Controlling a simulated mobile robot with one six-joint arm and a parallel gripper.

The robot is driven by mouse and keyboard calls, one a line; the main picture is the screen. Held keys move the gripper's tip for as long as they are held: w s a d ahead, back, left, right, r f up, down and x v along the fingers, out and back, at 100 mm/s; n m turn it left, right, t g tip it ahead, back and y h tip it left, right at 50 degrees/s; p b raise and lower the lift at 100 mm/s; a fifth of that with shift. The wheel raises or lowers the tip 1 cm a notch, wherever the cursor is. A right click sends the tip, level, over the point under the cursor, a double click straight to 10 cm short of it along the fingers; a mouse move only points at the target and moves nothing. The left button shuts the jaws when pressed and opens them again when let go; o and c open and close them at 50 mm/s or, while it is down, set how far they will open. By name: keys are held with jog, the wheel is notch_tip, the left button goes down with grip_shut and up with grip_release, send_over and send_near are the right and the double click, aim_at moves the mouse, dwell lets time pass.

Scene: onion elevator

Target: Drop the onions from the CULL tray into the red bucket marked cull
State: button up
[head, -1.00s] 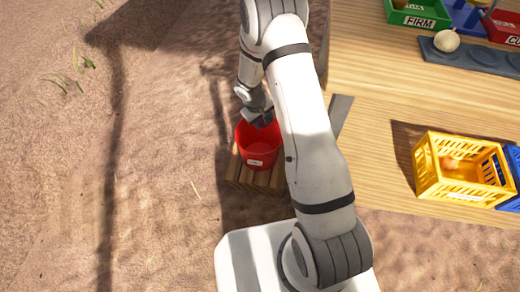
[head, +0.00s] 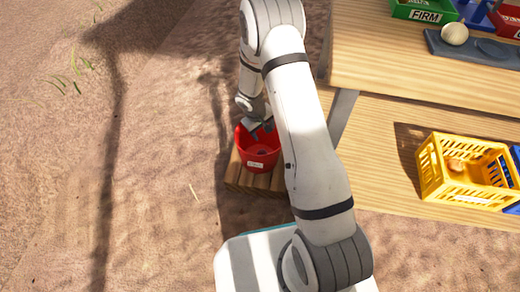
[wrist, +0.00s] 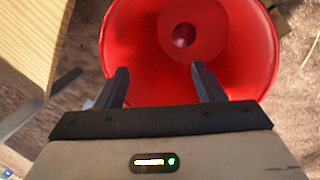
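The red bucket (head: 258,163) stands on a wooden slatted stand beside the table, with a small white label on its front. My gripper (head: 262,128) is over its mouth. In the wrist view my gripper (wrist: 162,80) is open, with nothing between its fingers, and the bucket (wrist: 125,40) opens below it. A dark red round thing, apparently an onion (wrist: 184,35), lies at the bucket's bottom. The red tray (head: 509,22) is cut off at the upper right edge; its label and contents are mostly out of view.
A pale onion (head: 454,34) sits on a grey dimpled rack (head: 478,46) on the table. A green FIRM tray (head: 422,13) is behind it. A yellow crate (head: 466,180) with something brownish inside stands on the lower shelf, beside a blue crate. Open dirt lies left of the bucket.

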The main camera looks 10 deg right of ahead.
jog(key=shift+o, duration=0.4)
jog(key=p+v, duration=0.3)
jog(key=v, duration=0.4)
jog(key=shift+a+r, duration=0.15)
jog(key=shift+r, duration=0.25)
